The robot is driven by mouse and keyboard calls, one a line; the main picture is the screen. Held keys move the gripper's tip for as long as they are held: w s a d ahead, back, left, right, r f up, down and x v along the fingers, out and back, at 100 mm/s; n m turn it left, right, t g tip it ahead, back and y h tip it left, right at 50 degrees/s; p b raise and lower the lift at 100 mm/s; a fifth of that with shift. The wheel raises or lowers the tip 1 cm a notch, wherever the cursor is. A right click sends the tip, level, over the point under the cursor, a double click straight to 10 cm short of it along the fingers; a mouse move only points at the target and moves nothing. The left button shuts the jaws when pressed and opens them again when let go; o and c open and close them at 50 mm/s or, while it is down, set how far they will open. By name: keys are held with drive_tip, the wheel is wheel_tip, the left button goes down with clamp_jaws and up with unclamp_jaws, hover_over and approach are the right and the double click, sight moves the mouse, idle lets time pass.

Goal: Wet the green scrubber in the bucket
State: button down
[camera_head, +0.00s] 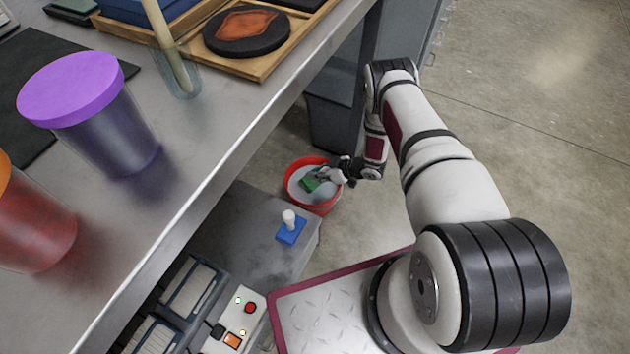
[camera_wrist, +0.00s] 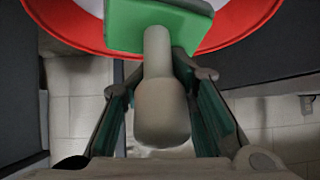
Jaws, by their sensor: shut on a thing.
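The green scrubber (camera_head: 310,184) is a green block with a pale grey handle. In the wrist view the scrubber (camera_wrist: 150,22) shows its block at the top and its handle pointing back between my fingers. My gripper (camera_head: 330,175) is shut on the handle; in the wrist view the two fingers stand on either side of it. The red bucket (camera_head: 318,210) is on the floor with a pale grey surface inside. The scrubber's block is over or in the bucket's opening; I cannot tell whether it touches the contents. In the wrist view the bucket's red rim (camera_wrist: 240,32) shows behind the block.
A blue scrubber (camera_head: 290,230) with a white handle stands on a low grey surface (camera_head: 245,225) left of the bucket. A control box (camera_head: 237,320) is at the bottom. The metal table (camera_head: 190,205) with purple-lidded jar (camera_head: 115,140) overhangs the left. Open floor (camera_head: 530,120) lies right.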

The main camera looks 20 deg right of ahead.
drive_tip(key=shift+r+p, duration=2.25)
drive_tip(key=shift+r, duration=1.65)
wheel_tip(320, 180, up, 4)
drive_tip(key=shift+p, duration=1.05)
drive_tip(key=shift+d, duration=0.1)
